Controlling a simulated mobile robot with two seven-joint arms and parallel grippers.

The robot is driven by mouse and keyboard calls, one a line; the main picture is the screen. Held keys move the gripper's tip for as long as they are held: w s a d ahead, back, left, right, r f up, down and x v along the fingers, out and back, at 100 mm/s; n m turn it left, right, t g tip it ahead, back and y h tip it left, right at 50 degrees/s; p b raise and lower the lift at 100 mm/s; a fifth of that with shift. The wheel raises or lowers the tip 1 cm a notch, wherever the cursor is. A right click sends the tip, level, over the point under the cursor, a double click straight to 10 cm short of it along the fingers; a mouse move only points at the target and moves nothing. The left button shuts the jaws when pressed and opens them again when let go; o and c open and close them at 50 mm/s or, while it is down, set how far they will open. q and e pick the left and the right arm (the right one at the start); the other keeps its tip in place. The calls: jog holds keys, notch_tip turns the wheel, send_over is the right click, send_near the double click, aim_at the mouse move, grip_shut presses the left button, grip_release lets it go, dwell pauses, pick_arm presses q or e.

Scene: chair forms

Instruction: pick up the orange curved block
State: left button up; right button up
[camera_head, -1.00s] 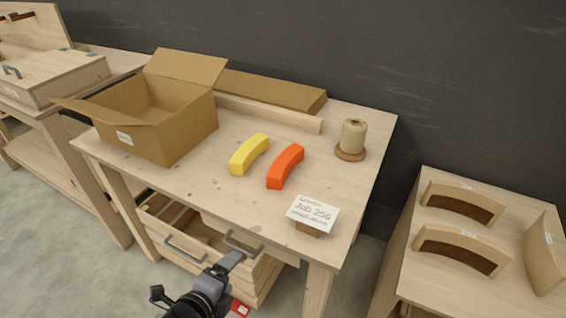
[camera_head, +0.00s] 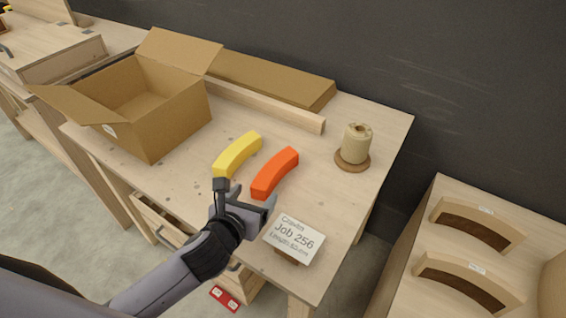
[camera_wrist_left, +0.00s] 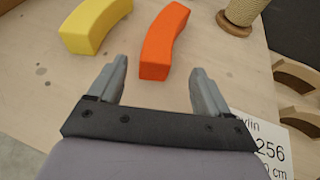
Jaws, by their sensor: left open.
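The orange curved block (camera_head: 275,173) lies on the wooden table, just right of a similar yellow curved block (camera_head: 237,155). My left gripper (camera_head: 246,191) is open, close to the near end of the orange block in the head view. In the left wrist view the orange block (camera_wrist_left: 164,40) lies ahead of the open fingers (camera_wrist_left: 157,90), its near end roughly between them in the picture. Nothing is between the fingers. The yellow block (camera_wrist_left: 94,25) shows ahead of the left finger. My right gripper is not in view.
A job card (camera_head: 294,239) on a small stand is close right of my left gripper. An open cardboard box (camera_head: 160,118) stands at the back left, with a long wooden strip (camera_head: 270,108) beside it. A twine spool (camera_head: 356,146) stands at the right.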

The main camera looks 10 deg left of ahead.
aim_at(258, 190)
pick_arm(q)
jog(key=shift+b+x, duration=0.3)
jog(key=shift+x, duration=3.2)
jog(key=shift+a+f, duration=0.1)
jog(key=shift+a, duration=0.1)
jog(key=c, duration=1.2)
